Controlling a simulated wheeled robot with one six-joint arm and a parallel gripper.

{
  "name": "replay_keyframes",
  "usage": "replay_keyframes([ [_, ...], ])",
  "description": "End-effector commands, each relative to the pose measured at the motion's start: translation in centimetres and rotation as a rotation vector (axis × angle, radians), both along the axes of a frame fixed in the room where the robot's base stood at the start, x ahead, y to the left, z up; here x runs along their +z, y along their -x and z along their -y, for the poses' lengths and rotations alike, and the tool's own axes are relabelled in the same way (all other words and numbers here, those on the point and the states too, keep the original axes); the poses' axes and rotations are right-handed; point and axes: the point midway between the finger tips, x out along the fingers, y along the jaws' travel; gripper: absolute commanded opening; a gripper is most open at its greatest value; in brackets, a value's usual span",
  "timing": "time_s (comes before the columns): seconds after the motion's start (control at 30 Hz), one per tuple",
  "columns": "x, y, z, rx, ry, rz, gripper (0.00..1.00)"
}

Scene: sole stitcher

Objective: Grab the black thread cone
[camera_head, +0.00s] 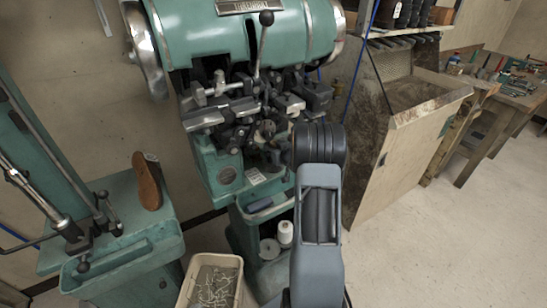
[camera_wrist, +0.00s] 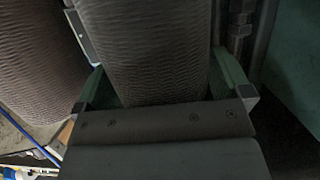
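A dark, ribbed, cone-like body, which looks like the black thread cone (camera_wrist: 150,40), fills the upper middle of the wrist view. My gripper (camera_wrist: 158,62) has its two green fingers spread wide, one at each side of this body. The right finger is very close to its side; whether it touches I cannot tell. In the head view my own arm rises in front of the machine and hides my gripper, and I cannot make out the black cone there.
A second dark ribbed body (camera_wrist: 35,50) stands close at the left in the wrist view. In the head view, the green stitching machine (camera_head: 250,40) stands behind my arm. A white thread cone (camera_head: 285,232) sits in its lower tray. A beige bin (camera_head: 184,292) stands at the front.

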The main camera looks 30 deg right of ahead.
Motion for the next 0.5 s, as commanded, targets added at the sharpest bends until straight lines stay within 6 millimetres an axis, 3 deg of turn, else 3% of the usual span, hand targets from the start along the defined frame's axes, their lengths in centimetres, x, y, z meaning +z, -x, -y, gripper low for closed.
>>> replay_keyframes([
  [0.4,0.11,0.01,0.02,0.000,0.001,0.002,0.57],
  [0.5,0.11,0.01,0.02,0.000,0.001,0.002,0.57],
])
